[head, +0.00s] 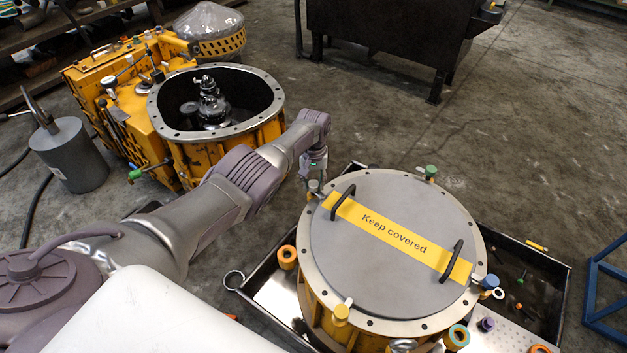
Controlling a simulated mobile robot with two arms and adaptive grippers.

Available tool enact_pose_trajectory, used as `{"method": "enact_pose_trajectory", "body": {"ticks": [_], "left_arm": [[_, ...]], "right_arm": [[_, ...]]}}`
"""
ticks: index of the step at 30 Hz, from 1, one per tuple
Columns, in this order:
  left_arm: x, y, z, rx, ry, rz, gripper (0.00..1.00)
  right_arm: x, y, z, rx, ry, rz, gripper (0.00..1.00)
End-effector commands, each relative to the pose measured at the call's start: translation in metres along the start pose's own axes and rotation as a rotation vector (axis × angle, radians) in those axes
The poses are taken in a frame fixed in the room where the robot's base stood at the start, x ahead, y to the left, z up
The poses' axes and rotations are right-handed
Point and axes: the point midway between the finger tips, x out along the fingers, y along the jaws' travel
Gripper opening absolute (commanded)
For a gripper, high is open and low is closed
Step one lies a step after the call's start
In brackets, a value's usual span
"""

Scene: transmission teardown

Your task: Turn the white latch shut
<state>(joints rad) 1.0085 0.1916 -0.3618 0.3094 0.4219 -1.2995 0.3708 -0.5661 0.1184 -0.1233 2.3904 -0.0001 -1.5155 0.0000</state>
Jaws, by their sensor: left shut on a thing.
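The round grey cover (385,265) lies on the yellow drum-shaped housing (313,308). It has two black handles and a yellow strip reading "Keep covered". The white latch (314,187) is a small pale knob at the upper left of the housing's rim. My left gripper (314,180) points down over it and is shut on it. The fingers hide part of the latch, so its exact angle is hard to tell. My right gripper is not in view.
Other latches sit on the rim: green (430,173), blue (490,282) and yellow (341,313). The housing stands in a black tray (556,263) with loose rings and small parts. An open yellow casing (200,155) and a grey canister (70,157) stand at left.

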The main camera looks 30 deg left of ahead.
Motion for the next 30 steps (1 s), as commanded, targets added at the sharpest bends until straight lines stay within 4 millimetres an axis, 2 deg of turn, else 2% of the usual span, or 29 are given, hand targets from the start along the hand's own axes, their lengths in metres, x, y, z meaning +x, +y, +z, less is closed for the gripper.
{"method": "enact_pose_trajectory", "body": {"ticks": [12, 29, 30], "left_arm": [[-0.0004, 0.0005, 0.0001, -0.187, -0.001, 0.000, 0.00], [-0.0004, 0.0002, -0.0004, -0.214, 0.001, 0.001, 0.00], [-0.0005, 0.0002, -0.0004, -0.214, 0.001, 0.001, 0.41]], "right_arm": [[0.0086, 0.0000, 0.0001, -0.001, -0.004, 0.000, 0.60], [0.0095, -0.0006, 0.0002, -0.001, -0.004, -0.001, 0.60], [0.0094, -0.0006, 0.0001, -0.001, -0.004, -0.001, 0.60]]}}
